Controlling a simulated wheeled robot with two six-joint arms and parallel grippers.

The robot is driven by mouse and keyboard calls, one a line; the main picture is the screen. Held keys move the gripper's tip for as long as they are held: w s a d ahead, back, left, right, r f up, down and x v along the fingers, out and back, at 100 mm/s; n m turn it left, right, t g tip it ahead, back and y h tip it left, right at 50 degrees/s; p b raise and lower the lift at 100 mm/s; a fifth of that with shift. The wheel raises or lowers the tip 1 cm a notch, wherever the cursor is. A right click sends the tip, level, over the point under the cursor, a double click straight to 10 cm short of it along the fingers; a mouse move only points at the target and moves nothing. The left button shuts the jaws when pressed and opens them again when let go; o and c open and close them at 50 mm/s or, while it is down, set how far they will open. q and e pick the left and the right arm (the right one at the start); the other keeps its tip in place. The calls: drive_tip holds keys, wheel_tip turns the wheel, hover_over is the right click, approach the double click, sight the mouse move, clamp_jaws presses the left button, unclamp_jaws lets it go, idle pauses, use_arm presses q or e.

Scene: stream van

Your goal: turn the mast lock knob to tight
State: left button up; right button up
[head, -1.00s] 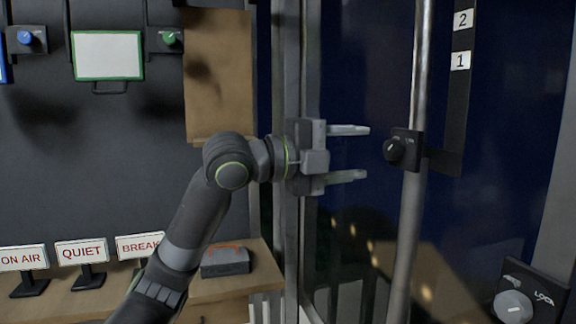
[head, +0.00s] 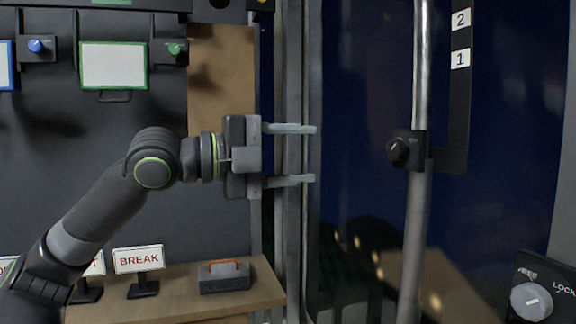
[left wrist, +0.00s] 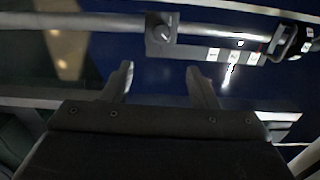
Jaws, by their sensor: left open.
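The mast lock knob (head: 398,152) is a small round black knob with a light pointer line, on a dark block clamped to the upright metal mast (head: 417,225). Its pointer looks slanted; the tiny labels beside it are too small to read. In the left wrist view the knob (left wrist: 161,34) is ahead, roughly centred beyond the fingers. My left gripper (head: 312,155) is open and empty, level with the knob and well to its left, not touching it. Its two fingers also show in the left wrist view (left wrist: 160,70). My right gripper is not in view.
A larger grey knob (head: 530,302) marked FREE and LOCK sits at the lower right. A black strip with number plates (head: 460,60) stands right of the mast. Space between gripper and mast is clear.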

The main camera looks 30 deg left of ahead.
use_arm(q)
drive_tip(key=shift+s+a+b, duration=0.3)
drive_tip(key=shift+s+a, duration=0.05)
drive_tip(key=shift+s, duration=0.1)
drive_tip(key=shift+r, duration=0.1)
